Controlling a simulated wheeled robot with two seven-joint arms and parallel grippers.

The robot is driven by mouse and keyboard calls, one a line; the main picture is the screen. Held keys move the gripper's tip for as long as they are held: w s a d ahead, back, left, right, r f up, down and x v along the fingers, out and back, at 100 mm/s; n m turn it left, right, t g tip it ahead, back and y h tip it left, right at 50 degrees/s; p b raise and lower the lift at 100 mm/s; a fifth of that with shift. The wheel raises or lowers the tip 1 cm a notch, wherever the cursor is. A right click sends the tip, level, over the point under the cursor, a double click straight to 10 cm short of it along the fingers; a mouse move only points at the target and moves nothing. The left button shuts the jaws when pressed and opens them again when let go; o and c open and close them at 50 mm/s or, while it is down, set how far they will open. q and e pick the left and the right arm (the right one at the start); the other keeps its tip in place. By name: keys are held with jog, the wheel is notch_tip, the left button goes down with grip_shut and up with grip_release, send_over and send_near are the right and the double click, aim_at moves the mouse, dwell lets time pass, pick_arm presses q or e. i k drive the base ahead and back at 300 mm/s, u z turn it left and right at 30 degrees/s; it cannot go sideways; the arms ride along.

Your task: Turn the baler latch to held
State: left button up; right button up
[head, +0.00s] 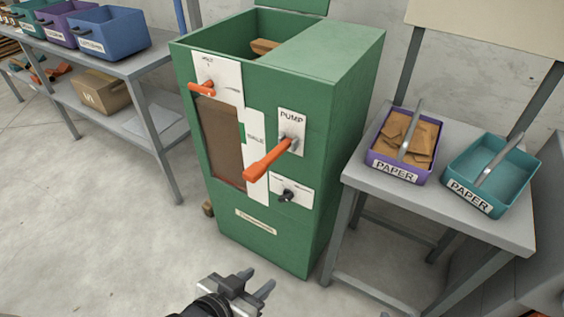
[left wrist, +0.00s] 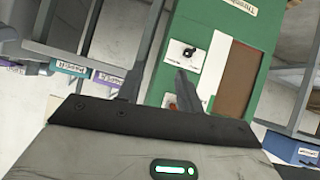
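The green baler (head: 285,225) stands in the middle of the head view. On its front, a small black knob (head: 288,196) sits on a white plate with lettering too small to read. Above it is the PUMP plate with a long orange lever (head: 268,160) slanting down-left. At upper left, a shorter orange handle (head: 203,88) points left on another white plate. I cannot tell which of these is the latch. My left gripper (head: 256,281) is open and empty, low in front of the baler and apart from it. The black knob also shows in the left wrist view (left wrist: 189,53).
A grey table (head: 450,215) at right holds a purple PAPER bin (head: 395,172) with brown paper and a teal PAPER bin (head: 470,196). A shelf (head: 150,62) at left holds several bins. The floor before the baler is clear.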

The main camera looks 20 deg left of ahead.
aim_at(206, 89)
jog(key=u, duration=2.15)
jog(key=i, duration=3.8)
jog(key=z, duration=5.25)
jog(key=i, duration=0.1)
jog(key=u, duration=0.6)
